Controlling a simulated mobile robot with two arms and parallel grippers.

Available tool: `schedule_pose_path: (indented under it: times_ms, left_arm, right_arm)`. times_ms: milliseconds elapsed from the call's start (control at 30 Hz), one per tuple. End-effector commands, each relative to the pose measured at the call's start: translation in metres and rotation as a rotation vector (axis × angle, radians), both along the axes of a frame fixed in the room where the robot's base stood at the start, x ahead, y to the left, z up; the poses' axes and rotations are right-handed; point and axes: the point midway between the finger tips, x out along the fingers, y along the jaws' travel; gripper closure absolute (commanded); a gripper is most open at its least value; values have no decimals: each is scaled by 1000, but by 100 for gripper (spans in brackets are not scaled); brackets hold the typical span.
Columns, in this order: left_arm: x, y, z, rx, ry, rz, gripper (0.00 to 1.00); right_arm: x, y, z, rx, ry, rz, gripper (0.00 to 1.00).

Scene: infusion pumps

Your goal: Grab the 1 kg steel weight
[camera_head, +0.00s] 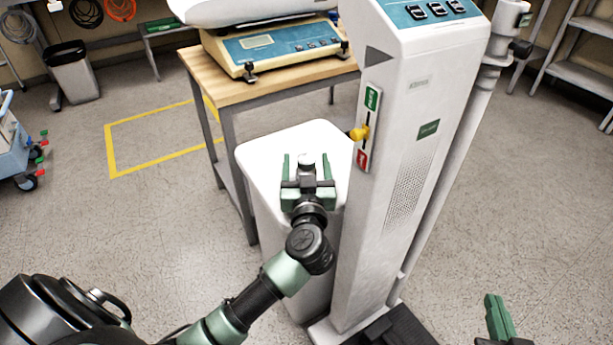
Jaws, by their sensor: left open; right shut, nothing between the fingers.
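The steel weight (306,159) is a small silvery piece, seen on the white-topped stand (262,153) in the middle of the view. My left gripper (308,165) reaches over the stand with its green fingers open, one on either side of the weight. Whether the fingers touch it cannot be told. The gripper body hides the weight's lower part. My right gripper (498,316) is shut and empty at the bottom right edge, partly cut off, far from the weight.
A tall white pump column (408,160) with a yellow lever (359,133) stands close right of the stand. A wooden table (232,92) with a blue-panelled scale (270,45) is behind. A bin (73,72) is far left. Floor is open at left.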

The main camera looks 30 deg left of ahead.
Motion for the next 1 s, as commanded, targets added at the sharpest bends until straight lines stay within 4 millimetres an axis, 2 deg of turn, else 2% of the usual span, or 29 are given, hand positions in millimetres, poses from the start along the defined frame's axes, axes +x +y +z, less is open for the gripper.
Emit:
schedule_pose_path:
  times_ms: [300,500,533,567,1000]
  left_arm:
    - [2,2,0,0,0,0,32]
    - [2,2,0,0,0,0,87]
    - [2,2,0,0,0,0,96]
    - [2,2,0,0,0,0,100]
    - [3,2,5,1,-6,0,100]
  right_arm:
    - [2,1,5,6,-26,2,100]
    - [2,1,5,6,-25,1,100]
    - [2,1,5,6,-25,1,100]
    - [2,1,5,6,-25,1,100]
    - [1,1,4,4,-18,1,100]
